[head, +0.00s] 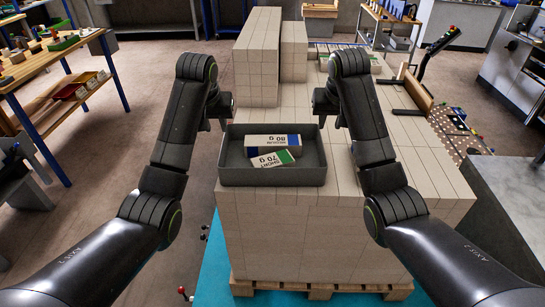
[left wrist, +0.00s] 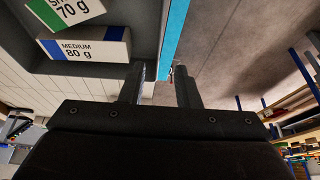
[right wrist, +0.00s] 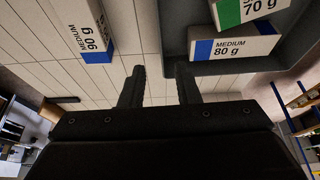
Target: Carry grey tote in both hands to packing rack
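The grey tote (head: 312,172) sits on top of the pale block stack, near its front edge. Two reams lie in it: a blue-marked 80 g ream (head: 262,141) and a tilted green-marked 70 g ream (head: 270,160). My left gripper (head: 224,122) is at the tote's far left corner; in the left wrist view its fingers (left wrist: 160,88) stand apart near the tote's wall (left wrist: 155,50). My right gripper (head: 322,118) is at the far right corner; in the right wrist view its fingers (right wrist: 160,88) stand apart by the tote's wall (right wrist: 178,68). Contact with the wall is unclear. I cannot tell which piece of furniture is the packing rack.
The stack (head: 300,235) stands on a wooden pallet (head: 320,291) over a blue floor area. A taller stack (head: 257,60) rises behind the tote. A 90 g ream (right wrist: 85,30) lies beside the tote. A blue-legged bench (head: 60,75) stands left, with open floor between.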

